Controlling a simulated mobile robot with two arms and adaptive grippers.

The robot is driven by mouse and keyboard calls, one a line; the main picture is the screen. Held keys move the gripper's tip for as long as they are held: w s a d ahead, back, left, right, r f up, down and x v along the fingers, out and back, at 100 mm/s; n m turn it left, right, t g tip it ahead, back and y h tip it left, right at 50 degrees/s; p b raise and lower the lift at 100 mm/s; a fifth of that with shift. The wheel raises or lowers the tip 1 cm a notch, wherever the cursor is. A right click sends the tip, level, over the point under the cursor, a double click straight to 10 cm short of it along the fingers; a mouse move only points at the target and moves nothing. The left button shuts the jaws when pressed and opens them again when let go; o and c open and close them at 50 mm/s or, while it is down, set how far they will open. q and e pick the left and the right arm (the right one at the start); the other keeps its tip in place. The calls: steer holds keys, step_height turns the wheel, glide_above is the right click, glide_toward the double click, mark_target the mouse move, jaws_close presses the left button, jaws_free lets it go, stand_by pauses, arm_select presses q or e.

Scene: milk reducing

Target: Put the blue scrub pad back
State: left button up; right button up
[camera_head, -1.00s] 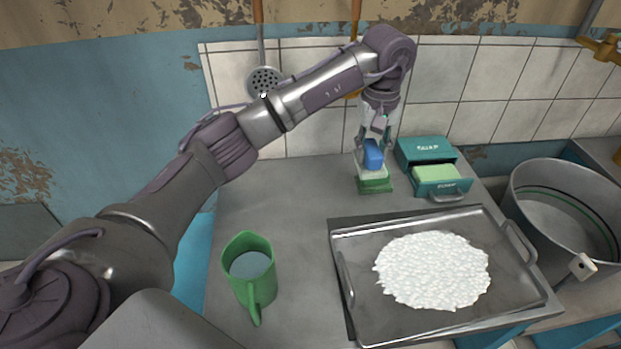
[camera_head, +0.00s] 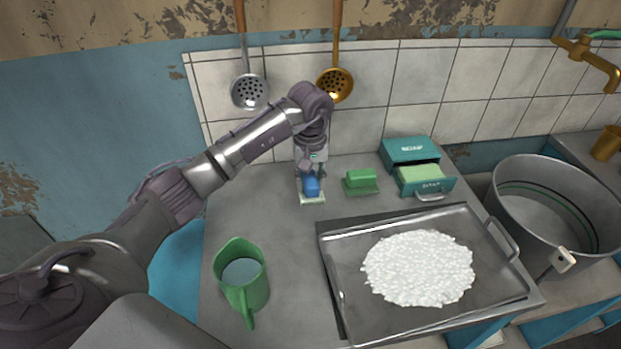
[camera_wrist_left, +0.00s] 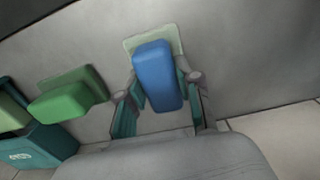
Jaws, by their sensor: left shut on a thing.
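The blue scrub pad has a blue block-shaped grip (camera_head: 312,187) on a flat pale base (camera_head: 313,200). My left gripper (camera_head: 311,178) points down from above and is shut on the blue block. In the left wrist view the scrub pad (camera_wrist_left: 158,78) sits between the two fingers, with the pale base beyond it. The pad is at or just above the grey counter (camera_head: 285,245); I cannot tell if it touches. A similar green scrub pad (camera_head: 361,181) lies to its right, apart from it. My right gripper is not in view.
A teal soap box (camera_head: 411,151) with a pulled-out drawer holding green soap stands further right. A metal tray (camera_head: 335,270) with white grains lies in front. A green mug (camera_head: 242,283) stands front left. A metal pot (camera_head: 550,205) is at the right. A tiled wall is behind.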

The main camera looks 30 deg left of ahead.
mark_target(311, 178)
arm_select(q)
steer(key=shift+f, duration=0.15)
steer(key=o, duration=1.1)
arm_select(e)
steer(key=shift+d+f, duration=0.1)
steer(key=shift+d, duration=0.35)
arm_select(q)
steer(key=shift+r, duration=0.2)
steer(key=shift+r, duration=0.25)
step_height(311, 178, up, 12)
steer(key=b, duration=0.1)
steer(key=shift+f, duration=0.2)
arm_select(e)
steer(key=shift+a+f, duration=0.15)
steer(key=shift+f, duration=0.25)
